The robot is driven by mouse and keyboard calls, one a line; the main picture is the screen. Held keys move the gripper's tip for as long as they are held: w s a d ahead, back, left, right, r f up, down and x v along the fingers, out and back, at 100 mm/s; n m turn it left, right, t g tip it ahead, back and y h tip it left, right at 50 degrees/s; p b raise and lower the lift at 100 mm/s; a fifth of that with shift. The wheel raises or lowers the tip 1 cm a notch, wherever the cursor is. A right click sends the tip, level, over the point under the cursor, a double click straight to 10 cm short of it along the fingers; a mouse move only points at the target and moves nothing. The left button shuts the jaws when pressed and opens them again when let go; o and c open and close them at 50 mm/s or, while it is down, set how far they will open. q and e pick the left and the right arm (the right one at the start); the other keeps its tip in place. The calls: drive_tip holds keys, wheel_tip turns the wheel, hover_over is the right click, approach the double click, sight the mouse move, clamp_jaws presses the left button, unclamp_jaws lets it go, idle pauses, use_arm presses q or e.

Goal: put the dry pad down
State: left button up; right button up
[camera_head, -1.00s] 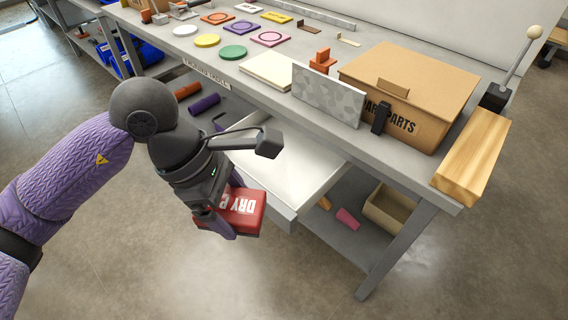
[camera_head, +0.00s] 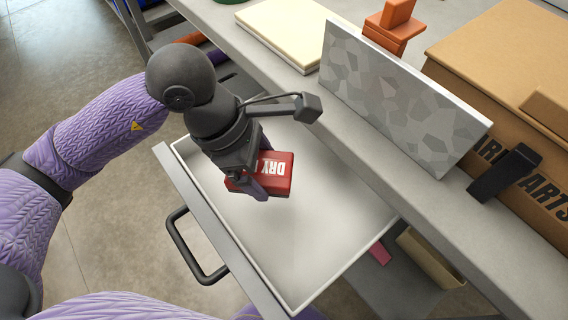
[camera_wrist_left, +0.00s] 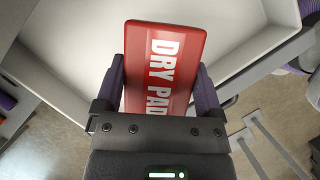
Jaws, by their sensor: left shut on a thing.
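The dry pad (camera_head: 275,174) is a red block with white "DRY PAD" lettering. My left gripper (camera_head: 250,184) is shut on it and holds it over the open white drawer (camera_head: 290,250) under the bench. In the left wrist view the dry pad (camera_wrist_left: 160,62) sits between the two purple fingers of my left gripper (camera_wrist_left: 160,88), with the white drawer (camera_wrist_left: 235,45) behind it. I cannot tell how high the pad is above the drawer floor. My right gripper is not in view.
The drawer's dark handle (camera_head: 190,245) sticks out at its front. The bench edge runs just behind the drawer. On the bench stand a grey patterned panel (camera_head: 395,100), a cardboard parts box (camera_head: 500,70), an orange piece (camera_head: 390,25) and a cream slab (camera_head: 285,25).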

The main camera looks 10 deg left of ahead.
sight(273, 202)
use_arm(q)
wheel_tip(273, 202, down, 8)
drive_tip(key=b, duration=0.3)
drive_tip(key=shift+s+b, duration=0.15)
drive_tip(key=shift+b, duration=0.15)
drive_tip(key=shift+f, duration=0.1)
drive_tip(key=o, duration=0.9)
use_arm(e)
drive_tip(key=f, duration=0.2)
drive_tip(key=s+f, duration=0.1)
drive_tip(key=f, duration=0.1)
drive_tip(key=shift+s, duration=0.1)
use_arm(q)
drive_tip(key=shift+r+p, duration=0.3)
drive_tip(key=shift+r, duration=0.05)
drive_tip(key=p+v, duration=0.5)
drive_tip(key=v, duration=0.6)
drive_tip(key=shift+r, duration=0.2)
drive_tip(key=shift+a+r, duration=0.15)
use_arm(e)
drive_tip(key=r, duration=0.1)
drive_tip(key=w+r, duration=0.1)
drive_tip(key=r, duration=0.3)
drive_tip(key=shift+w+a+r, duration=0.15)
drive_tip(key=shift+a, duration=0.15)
